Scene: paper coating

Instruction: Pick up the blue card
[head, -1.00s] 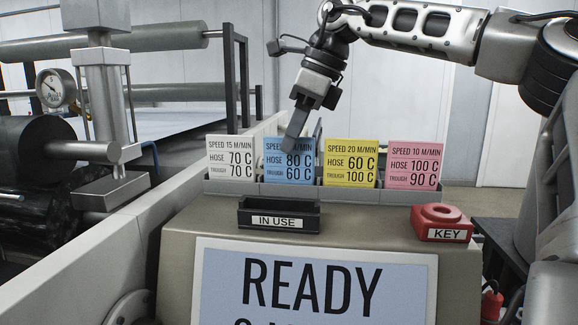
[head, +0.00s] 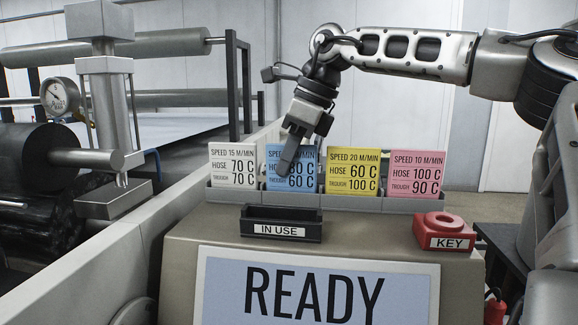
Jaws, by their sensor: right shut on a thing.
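The blue card (head: 305,170) stands upright in the grey rack (head: 350,202), second from the left, between a white card and a yellow card. My right gripper (head: 287,164) comes down over it from above and is shut on it. The near finger lies across the front of the card and hides part of its text. The far finger is hidden behind the card. My left gripper is not in view.
The white card (head: 233,166), yellow card (head: 353,171) and pink card (head: 416,174) stand close by in the rack. An empty black "IN USE" holder (head: 281,223) and a red "KEY" block (head: 446,231) sit in front, above the "READY" screen (head: 318,295). Rollers and a gauge (head: 60,96) are at left.

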